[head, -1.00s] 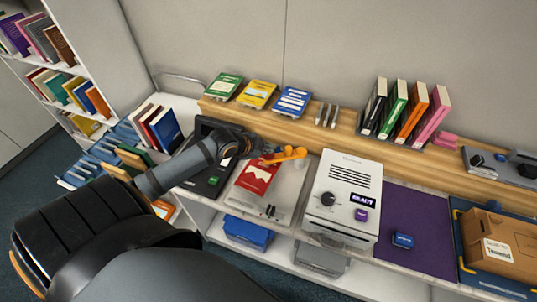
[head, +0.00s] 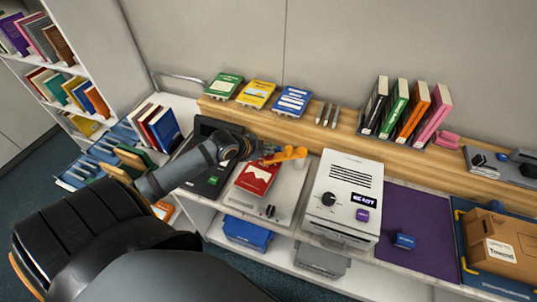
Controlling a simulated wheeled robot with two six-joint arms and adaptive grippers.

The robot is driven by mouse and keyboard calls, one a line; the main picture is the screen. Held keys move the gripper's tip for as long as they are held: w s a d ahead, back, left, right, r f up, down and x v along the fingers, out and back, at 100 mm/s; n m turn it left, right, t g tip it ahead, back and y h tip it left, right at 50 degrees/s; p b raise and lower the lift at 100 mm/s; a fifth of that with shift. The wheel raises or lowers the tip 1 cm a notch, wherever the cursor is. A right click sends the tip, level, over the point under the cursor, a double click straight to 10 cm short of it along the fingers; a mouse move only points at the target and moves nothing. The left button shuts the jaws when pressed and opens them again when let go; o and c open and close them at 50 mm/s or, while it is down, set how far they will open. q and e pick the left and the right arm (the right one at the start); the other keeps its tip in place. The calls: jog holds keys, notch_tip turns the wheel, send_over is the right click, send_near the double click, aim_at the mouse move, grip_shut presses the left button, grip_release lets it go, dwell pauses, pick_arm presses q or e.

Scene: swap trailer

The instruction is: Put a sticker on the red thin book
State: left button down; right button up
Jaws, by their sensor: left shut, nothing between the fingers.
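A thin red book (head: 257,180) with a pale emblem on its cover lies flat on a light grey plate (head: 291,190) on the counter. My left gripper (head: 300,153), with orange fingers, is shut and empty just above the far edge of the book. I cannot tell whether the fingertips touch the cover or the plate. Part of the book's far edge is hidden by the gripper. No separate sticker can be made out on the book. My right gripper is out of view.
A white machine (head: 342,195) with a dial and a lit display stands right of the plate. A purple mat (head: 420,230) holds a small blue block (head: 404,241). Green, yellow and blue packs lie on the wooden ledge (head: 345,138) behind, with several upright books. A cardboard box (head: 499,242) is at far right.

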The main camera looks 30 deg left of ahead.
pick_arm(q)
jog(key=shift+f+b, duration=0.35)
jog(key=shift+f, duration=0.2)
jog(key=shift+r, duration=0.15)
dwell(0.4)
jog(key=shift+r+p, duration=1.05)
jog(key=shift+p, duration=0.1)
notch_tip(320, 180, up, 5)
jog(key=p, duration=0.5)
jog(key=shift+r, duration=0.1)
